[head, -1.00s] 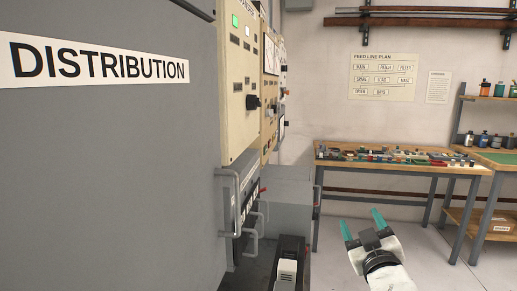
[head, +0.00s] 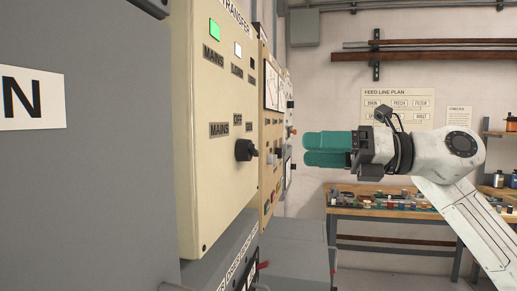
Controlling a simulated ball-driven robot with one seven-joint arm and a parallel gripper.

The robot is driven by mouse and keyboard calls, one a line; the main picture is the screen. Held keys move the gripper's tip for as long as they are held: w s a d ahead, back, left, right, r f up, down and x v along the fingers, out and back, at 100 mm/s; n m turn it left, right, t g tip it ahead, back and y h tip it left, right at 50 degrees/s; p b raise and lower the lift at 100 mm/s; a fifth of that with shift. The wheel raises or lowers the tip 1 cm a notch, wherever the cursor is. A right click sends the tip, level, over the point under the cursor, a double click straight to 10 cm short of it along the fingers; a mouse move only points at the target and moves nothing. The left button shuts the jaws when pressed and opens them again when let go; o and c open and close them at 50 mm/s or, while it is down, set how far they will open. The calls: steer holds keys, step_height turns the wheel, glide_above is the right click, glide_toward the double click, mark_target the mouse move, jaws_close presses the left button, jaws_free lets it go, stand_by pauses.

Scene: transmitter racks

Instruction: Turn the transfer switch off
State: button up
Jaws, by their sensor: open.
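The transfer switch is a black rotary knob (head: 245,150) on the cream panel labelled TRANSFER (head: 213,170), left of centre in the head view. Labels MAINS, OFF and a third, partly unreadable one sit above the knob. Its exact pointing direction is hard to tell. A green lamp (head: 215,30) is lit above a MAINS label, and a pale lamp (head: 238,49) sits beside it. My gripper (head: 304,149), with teal fingers, is open and empty. It points left toward the racks, to the right of the knob in the picture and apart from it.
A grey cabinet (head: 110,190) fills the left side. More cream panels with meters (head: 271,85) continue behind the transfer panel. A workbench (head: 380,213) with many small parts stands at the back wall. The space between my gripper and the panels looks clear.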

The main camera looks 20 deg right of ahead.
mark_target(248, 150)
steer(key=p+x, duration=0.2)
steer(key=x, duration=0.8)
steer(key=shift+w+a, duration=0.2)
steer(key=shift+a, duration=0.1)
steer(key=shift+c, duration=0.5)
steer(key=c, duration=0.9)
